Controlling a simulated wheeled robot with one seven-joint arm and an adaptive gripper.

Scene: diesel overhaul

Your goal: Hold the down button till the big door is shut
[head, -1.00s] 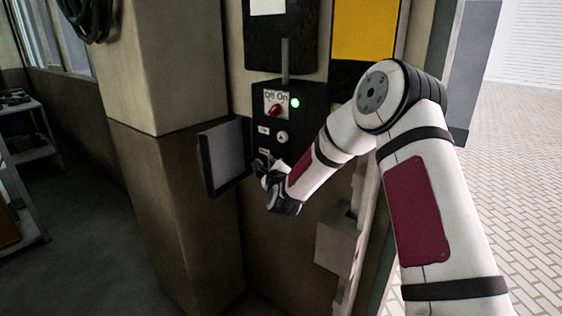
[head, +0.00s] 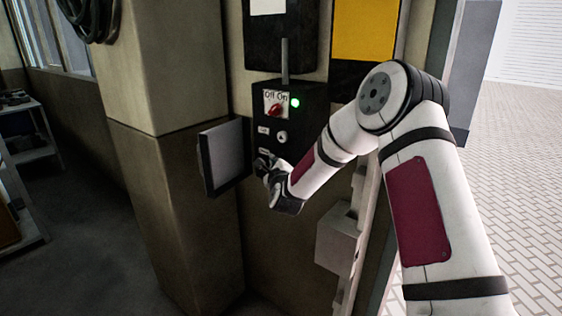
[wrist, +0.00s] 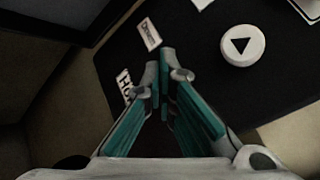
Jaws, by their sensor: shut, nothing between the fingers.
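In the head view my gripper (head: 266,163) is at the lower part of the black control box (head: 309,101) and hides the down button there. The upper button (head: 281,137) shows above it. On the right is an open paved area (head: 520,130); I cannot make out the big door for certain.
The box also has a red Off/On switch (head: 275,110) and a lit green lamp (head: 295,103). A grey flat panel (head: 223,157) juts out left of my gripper. A pale bracket (head: 338,243) stands below my forearm. Shelves (head: 30,140) are far left.

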